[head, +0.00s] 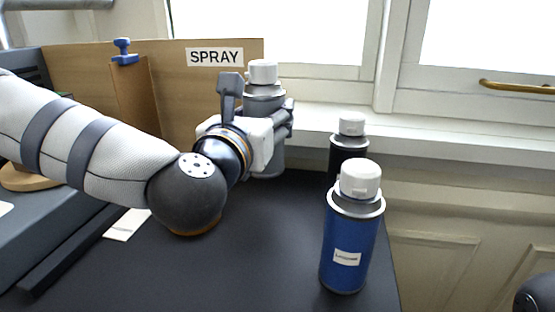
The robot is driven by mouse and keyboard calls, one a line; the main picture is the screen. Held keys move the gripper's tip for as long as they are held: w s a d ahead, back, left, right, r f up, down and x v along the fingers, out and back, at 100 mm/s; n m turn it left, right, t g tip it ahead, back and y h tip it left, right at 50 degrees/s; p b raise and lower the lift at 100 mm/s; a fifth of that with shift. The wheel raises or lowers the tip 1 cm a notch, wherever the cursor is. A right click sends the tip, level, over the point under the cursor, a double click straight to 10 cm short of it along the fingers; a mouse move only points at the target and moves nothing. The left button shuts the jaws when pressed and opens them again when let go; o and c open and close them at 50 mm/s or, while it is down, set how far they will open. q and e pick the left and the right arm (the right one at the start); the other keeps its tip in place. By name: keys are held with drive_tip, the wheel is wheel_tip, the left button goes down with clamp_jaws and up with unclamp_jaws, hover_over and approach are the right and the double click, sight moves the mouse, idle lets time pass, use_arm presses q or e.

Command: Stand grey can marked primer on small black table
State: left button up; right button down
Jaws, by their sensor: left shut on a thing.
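A grey spray can (264,92) with a white cap stands upright at the back of the black table top (255,250), in front of the window sill. My left gripper (280,118) is shut around its upper body. The gripper hides part of the can, and no primer marking shows on the visible part. The can's base is close to the table's back edge; I cannot tell whether it touches the surface.
A blue spray can (347,245) with a white cap stands near the table's right edge, with a black can (349,150) behind it. A wooden board with a SPRAY sign (215,57) stands at the back left. The table's front middle is clear.

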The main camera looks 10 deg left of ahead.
use_arm(q)
drive_tip(key=w+f+b, duration=0.1)
drive_tip(key=w+f, duration=0.3)
drive_tip(key=f, duration=0.4)
drive_tip(key=shift+w+d+f, duration=0.25)
drive_tip(key=shift+d, duration=0.15)
use_arm(e)
drive_tip(key=shift+s+f, duration=0.7)
drive_tip(key=shift+f, duration=0.05)
drive_tip(key=shift+g, duration=0.3)
use_arm(q)
drive_tip(key=shift+f, duration=0.2)
drive_tip(key=o, duration=1.6)
drive_tip(key=shift+c, duration=0.2)
use_arm(e)
drive_tip(key=shift+s+f, duration=0.1)
